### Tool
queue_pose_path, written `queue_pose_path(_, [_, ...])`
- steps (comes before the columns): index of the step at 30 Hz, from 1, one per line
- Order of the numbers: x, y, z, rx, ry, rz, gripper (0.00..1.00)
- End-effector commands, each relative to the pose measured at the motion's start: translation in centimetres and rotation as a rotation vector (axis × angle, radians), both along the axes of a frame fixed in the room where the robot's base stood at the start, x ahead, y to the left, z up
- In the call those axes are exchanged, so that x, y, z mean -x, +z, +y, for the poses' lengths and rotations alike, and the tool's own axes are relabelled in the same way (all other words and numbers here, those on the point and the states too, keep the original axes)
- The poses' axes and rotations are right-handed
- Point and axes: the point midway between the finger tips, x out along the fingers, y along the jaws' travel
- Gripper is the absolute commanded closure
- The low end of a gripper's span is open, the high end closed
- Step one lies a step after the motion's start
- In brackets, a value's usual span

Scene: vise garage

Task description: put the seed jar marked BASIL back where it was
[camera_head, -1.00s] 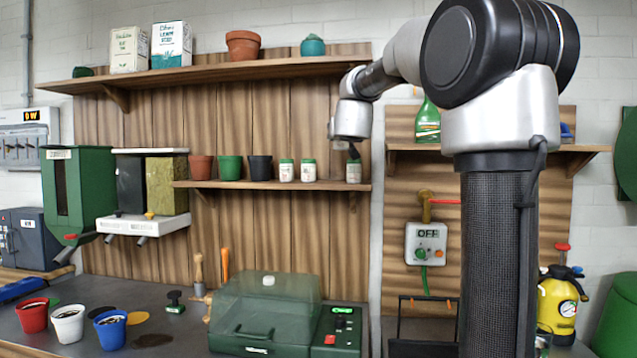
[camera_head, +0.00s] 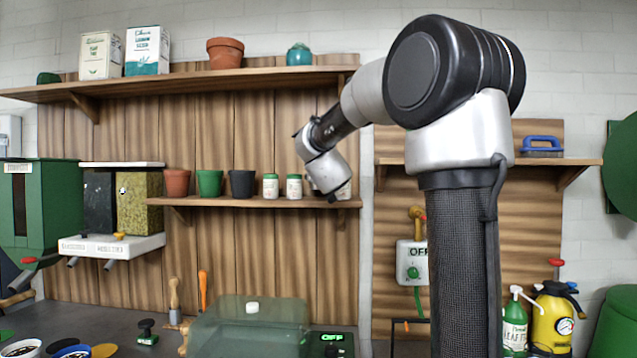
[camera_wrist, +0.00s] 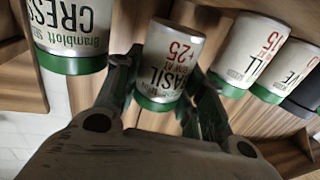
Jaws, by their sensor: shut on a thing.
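The jar marked BASIL (camera_wrist: 170,55), white with a green lid, is between the two fingers of my gripper (camera_wrist: 163,92) in the wrist view. The fingers are shut on it near the lid, and it appears upside down in that tilted picture. It is at the seed jar shelf (camera_head: 235,202), between the CRESS jar (camera_wrist: 72,30) and another jar (camera_wrist: 248,52). I cannot tell whether BASIL touches the shelf.
White jars (camera_head: 270,187) and dark, green and terracotta pots stand left on the same shelf. The upper shelf (camera_head: 200,82) runs above my wrist. A clear-lidded green box (camera_head: 250,325) is on the bench below. Neighbouring jars leave little side room.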

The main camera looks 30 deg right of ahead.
Motion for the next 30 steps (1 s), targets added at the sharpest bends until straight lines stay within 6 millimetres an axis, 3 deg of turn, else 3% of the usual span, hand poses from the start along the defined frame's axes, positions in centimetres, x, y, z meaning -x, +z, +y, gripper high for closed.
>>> queue_pose_path(3, [0.0, -2.0, 0.1, 0.000, 0.001, 0.005, 0.86])
queue_pose_path(6, [0.0, -2.6, 0.1, 0.001, 0.002, 0.001, 0.86])
queue_pose_path(16, [0.0, -2.9, 0.0, 0.001, 0.001, 0.001, 0.86])
queue_pose_path(17, [0.0, -2.9, 0.0, 0.001, 0.001, 0.001, 0.55])
queue_pose_path(18, [0.0, -2.8, 0.0, 0.000, 0.001, 0.001, 0.52])
queue_pose_path(30, [0.6, -2.6, 0.3, -0.001, 0.001, 0.000, 0.52])
